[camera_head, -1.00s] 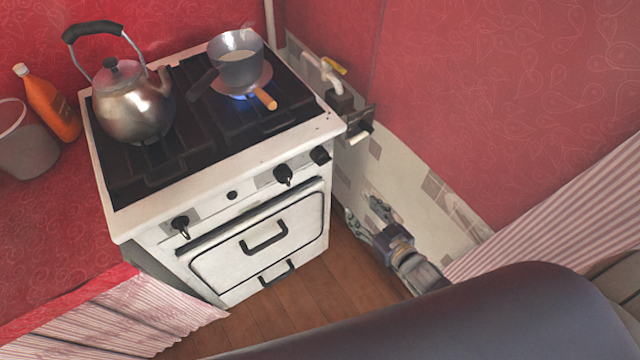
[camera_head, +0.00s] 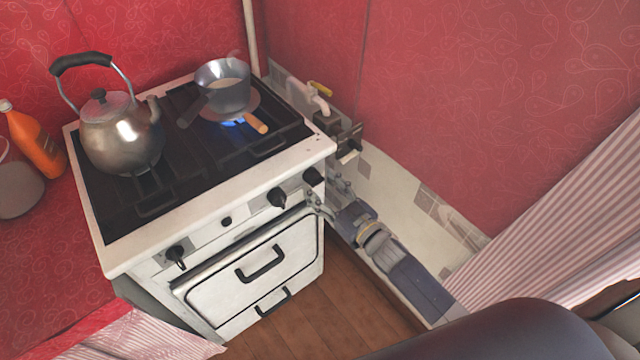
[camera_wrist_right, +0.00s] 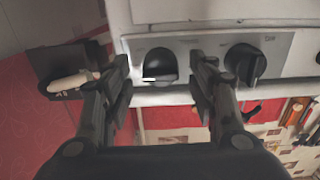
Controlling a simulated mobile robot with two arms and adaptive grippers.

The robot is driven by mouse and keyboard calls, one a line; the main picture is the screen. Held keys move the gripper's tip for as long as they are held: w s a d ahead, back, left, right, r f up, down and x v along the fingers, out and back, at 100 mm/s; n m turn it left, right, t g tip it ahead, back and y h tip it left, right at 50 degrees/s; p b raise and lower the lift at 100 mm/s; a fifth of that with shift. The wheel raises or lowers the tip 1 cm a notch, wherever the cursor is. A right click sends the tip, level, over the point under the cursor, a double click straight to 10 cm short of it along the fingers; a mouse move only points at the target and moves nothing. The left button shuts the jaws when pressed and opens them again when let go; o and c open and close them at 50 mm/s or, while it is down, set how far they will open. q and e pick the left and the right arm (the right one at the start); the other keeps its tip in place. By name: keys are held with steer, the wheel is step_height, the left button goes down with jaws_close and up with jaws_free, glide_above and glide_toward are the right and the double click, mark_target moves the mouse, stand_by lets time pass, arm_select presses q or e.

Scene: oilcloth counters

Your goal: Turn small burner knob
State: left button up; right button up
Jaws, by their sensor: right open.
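The white stove (camera_head: 220,235) has black knobs along its front panel: a left knob (camera_head: 176,257), a middle knob (camera_head: 277,197) and a rightmost knob (camera_head: 313,176). My right gripper (camera_head: 325,190) is open at the stove's front right corner, just below the rightmost knob in the head view. In the right wrist view, that knob (camera_wrist_right: 160,66) shows between the two spread fingers, beyond their tips; contact cannot be told. The middle knob (camera_wrist_right: 245,62) is beside the right-hand finger there. The knob labels are too small to read. My left gripper is out of view.
A kettle (camera_head: 120,135) stands on the stovetop's left. The wooden floor (camera_head: 350,300) before the stove is clear.

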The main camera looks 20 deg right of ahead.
steer(key=shift+w+a, duration=0.25)
steer(key=shift+w, duration=0.4)
steer(key=c, duration=1.1)
steer(key=shift+o, duration=0.2)
